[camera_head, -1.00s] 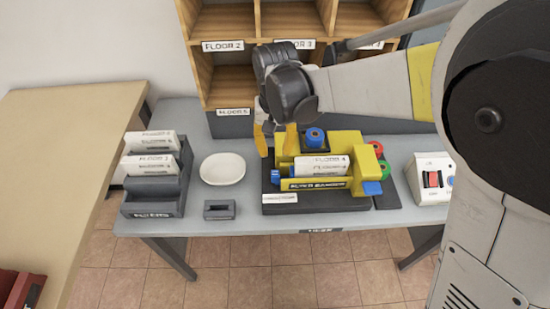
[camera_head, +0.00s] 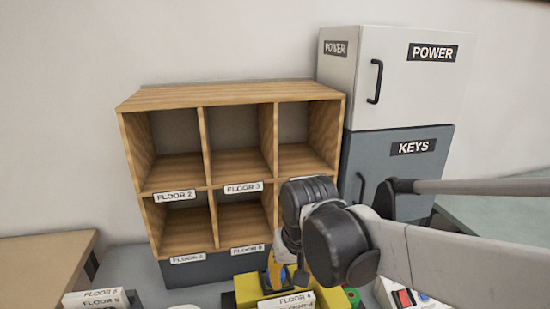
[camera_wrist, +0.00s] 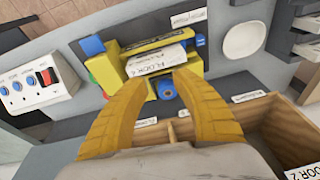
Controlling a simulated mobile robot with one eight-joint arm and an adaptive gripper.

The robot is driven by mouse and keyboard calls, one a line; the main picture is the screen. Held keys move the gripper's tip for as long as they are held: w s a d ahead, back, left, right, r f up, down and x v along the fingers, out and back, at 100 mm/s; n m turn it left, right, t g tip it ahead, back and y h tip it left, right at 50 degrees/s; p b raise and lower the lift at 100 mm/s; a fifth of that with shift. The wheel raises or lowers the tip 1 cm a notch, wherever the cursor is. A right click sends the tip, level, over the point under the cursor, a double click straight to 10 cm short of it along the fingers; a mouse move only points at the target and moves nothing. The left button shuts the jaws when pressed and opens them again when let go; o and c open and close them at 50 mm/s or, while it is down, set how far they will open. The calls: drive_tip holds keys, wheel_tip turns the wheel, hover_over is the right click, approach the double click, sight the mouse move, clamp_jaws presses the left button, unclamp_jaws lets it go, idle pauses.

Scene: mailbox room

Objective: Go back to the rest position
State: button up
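My gripper (camera_wrist: 160,82) shows its two yellow fingers apart with nothing between them in the wrist view. They point toward a yellow sorting device (camera_wrist: 198,67) but look clear of it. In the head view my gripper (camera_head: 274,278) is low in the middle, above the yellow device (camera_head: 245,292), partly hidden by my wrist. White envelopes (camera_wrist: 160,62) with floor labels stand in the device; one is labelled in the head view (camera_head: 287,301). My arm reaches in from the right.
A wooden pigeonhole shelf (camera_head: 204,140) stands behind the device, close to my gripper. To its right are a white POWER cabinet (camera_head: 410,90) and a grey KEYS cabinet (camera_head: 395,160). A white button box (camera_wrist: 40,88) and a round dish (camera_wrist: 244,41) flank the device.

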drive_tip(key=s+d+r+t, duration=0.1)
drive_tip(key=s+d+t, duration=0.1)
drive_tip(key=s+d, duration=0.3)
drive_tip(key=s+d+r+m+t+h, duration=0.1)
drive_tip(key=s+d, duration=0.4)
drive_tip(key=d, duration=0.6)
drive_tip(key=shift+m+t, duration=0.3)
drive_tip(key=shift+t, duration=0.6)
